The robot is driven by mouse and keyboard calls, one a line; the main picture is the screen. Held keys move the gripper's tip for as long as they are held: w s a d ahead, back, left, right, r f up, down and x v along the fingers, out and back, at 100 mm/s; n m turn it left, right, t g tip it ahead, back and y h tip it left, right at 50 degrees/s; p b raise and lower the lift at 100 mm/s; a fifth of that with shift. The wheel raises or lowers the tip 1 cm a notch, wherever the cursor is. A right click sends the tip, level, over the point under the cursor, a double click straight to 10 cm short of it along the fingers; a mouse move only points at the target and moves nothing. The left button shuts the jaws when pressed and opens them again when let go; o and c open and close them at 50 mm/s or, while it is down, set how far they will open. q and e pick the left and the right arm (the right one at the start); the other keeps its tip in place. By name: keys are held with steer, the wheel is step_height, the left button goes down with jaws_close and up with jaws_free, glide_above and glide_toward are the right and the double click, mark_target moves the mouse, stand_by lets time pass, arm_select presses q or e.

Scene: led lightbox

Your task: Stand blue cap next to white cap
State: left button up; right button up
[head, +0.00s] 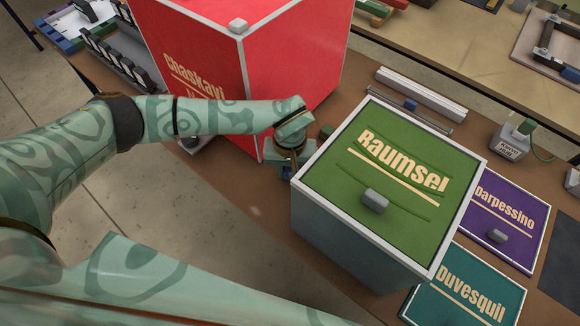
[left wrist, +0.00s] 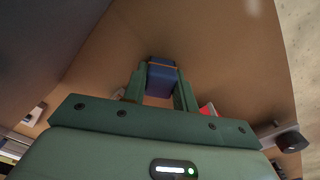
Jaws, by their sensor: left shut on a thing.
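My left gripper (left wrist: 160,92) is shut on a blue block with an orange edge, which looks like the blue cap (left wrist: 162,80). In the head view my left gripper (head: 287,168) points down in the gap between the red box and the green-lidded box; the blue cap is mostly hidden there. I cannot make out the white cap for sure. A small pale thing (left wrist: 118,94) shows beside one finger in the left wrist view, too small to tell. My right gripper is not in view.
The red box (head: 290,50) stands behind my left gripper. The green-lidded box (head: 400,165) stands close on its right. Purple (head: 505,225) and teal (head: 465,290) panels lie further right.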

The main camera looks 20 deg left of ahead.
arm_select(q)
steer(key=shift+f, duration=0.25)
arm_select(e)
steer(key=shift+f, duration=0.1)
arm_select(q)
steer(key=o, duration=1.1)
steer(key=shift+o, duration=0.2)
step_height(320, 180, up, 16)
steer(key=p, duration=1.1)
steer(key=shift+r+p, duration=0.2)
steer(key=shift+p, duration=0.2)
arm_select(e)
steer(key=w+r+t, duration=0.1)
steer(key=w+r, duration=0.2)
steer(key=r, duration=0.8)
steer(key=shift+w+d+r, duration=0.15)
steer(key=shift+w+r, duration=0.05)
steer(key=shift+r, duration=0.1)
